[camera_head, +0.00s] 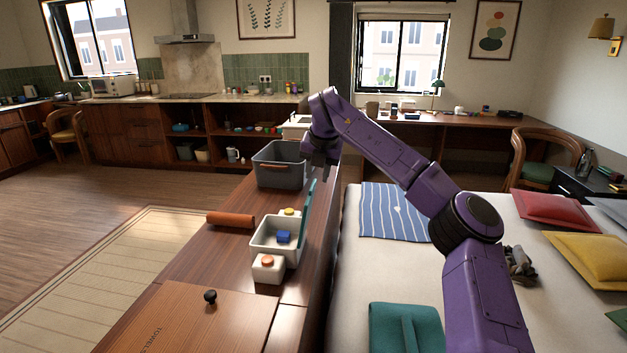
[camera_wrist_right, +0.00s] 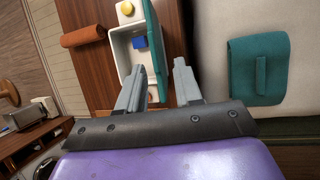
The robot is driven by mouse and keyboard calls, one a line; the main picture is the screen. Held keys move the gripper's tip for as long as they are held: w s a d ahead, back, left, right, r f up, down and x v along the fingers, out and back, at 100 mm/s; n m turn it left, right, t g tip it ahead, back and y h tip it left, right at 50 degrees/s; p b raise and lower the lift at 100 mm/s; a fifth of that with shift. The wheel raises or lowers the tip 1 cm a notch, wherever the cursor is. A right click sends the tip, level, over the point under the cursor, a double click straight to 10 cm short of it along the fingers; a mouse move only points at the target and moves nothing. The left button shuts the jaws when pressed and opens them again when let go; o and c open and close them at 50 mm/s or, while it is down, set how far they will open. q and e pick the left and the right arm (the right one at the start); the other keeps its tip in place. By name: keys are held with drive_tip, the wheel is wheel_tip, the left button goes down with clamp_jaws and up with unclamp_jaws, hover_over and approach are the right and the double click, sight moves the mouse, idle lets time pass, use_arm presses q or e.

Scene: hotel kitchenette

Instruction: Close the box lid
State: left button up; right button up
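A white box (camera_head: 261,234) stands on the long wooden counter with its teal lid (camera_head: 307,212) open, standing nearly upright along the right side. A blue block (camera_head: 284,237) lies inside. My right gripper (camera_head: 318,172) is at the far end of the lid, near its top edge. In the right wrist view my right gripper (camera_wrist_right: 158,66) has its two fingers apart, and the lid (camera_wrist_right: 156,50) shows in line with the gap between them. I cannot tell whether they touch it. The box's white interior (camera_wrist_right: 124,48) also shows there. My left gripper is not in view.
A grey bin (camera_head: 279,170) stands behind the box. An orange-brown roll (camera_head: 231,219) lies left of it. A white container with an orange top (camera_head: 267,268) is in front. A wooden panel with a black knob (camera_head: 210,297) is nearer. A bed (camera_head: 374,266) is on the right.

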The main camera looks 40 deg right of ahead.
sight(312, 186)
drive_tip(key=x, duration=0.2)
drive_tip(key=w+x, duration=0.1)
drive_tip(key=x, duration=0.2)
drive_tip(key=shift+w+a, duration=0.1)
drive_tip(key=shift+a, duration=0.1)
drive_tip(key=shift+s+r, duration=0.25)
drive_tip(key=shift+s, duration=0.15)
drive_tip(key=shift+w+f, duration=0.1)
drive_tip(key=shift+w, duration=0.05)
clamp_jaws()
idle(0.5)
